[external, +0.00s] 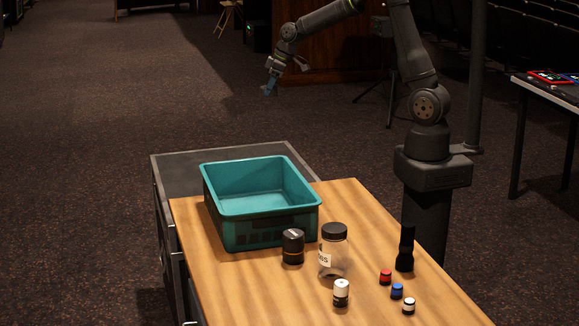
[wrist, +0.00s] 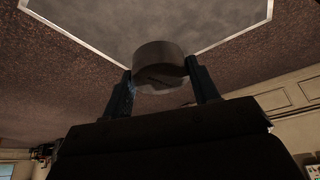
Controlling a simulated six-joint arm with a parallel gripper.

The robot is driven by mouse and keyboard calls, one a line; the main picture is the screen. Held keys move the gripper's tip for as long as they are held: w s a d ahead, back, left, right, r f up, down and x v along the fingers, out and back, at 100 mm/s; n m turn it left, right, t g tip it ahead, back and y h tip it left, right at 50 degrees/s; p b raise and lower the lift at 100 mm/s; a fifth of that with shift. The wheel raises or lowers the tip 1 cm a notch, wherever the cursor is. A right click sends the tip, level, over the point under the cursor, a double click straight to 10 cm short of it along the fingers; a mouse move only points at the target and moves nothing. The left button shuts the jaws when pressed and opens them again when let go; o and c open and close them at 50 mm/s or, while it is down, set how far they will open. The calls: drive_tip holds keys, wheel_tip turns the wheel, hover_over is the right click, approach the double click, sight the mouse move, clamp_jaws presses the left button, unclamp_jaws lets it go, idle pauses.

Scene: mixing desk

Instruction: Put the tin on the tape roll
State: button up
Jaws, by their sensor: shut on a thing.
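My gripper (external: 269,89) hangs in the air in the external view, above and beyond the far end of the desk. In the wrist view, its two dark blue fingers (wrist: 164,92) are shut on a short, round grey thing, which I take to be the tin (wrist: 158,57). Its near side is in shadow, and a paler patch shows at its lower edge. The tin is too small and dark to make out in the external view. I cannot pick out a tape roll in either view.
A teal bin (external: 222,205) stands on the wooden desk (external: 265,290). Near it are a dark jar (external: 293,247), a clear jar with a black lid (external: 333,250), a white-capped bottle (external: 341,293), a black torch (external: 405,248) and several small coloured pots. The bin looks empty.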

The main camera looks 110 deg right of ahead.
drive_tip(key=s+d+m+h, duration=0.1)
drive_tip(key=s+d+m, duration=0.25)
drive_tip(key=s, duration=1.05)
wheel_tip(320, 180, down, 14)
drive_tip(key=w, duration=0.1)
drive_tip(key=shift+n, duration=0.45)
drive_tip(key=w+f, duration=0.2)
drive_tip(key=w, duration=0.1)
drive_tip(key=w+a+f, duration=0.1)
drive_tip(key=w+f, duration=0.2)
drive_tip(key=w, duration=0.1)
drive_tip(key=w+a+f, duration=0.1)
drive_tip(key=w+f, duration=0.1)
drive_tip(key=w, duration=0.2)
drive_tip(key=shift+w+a+f, duration=0.1)
drive_tip(key=shift+a+f, duration=0.05)
drive_tip(key=shift+f, duration=2.15)
drive_tip(key=shift+f, duration=0.15)
drive_tip(key=o, duration=1)
drive_tip(key=v, duration=1.2)
drive_tip(key=shift+w+r, duration=0.25)
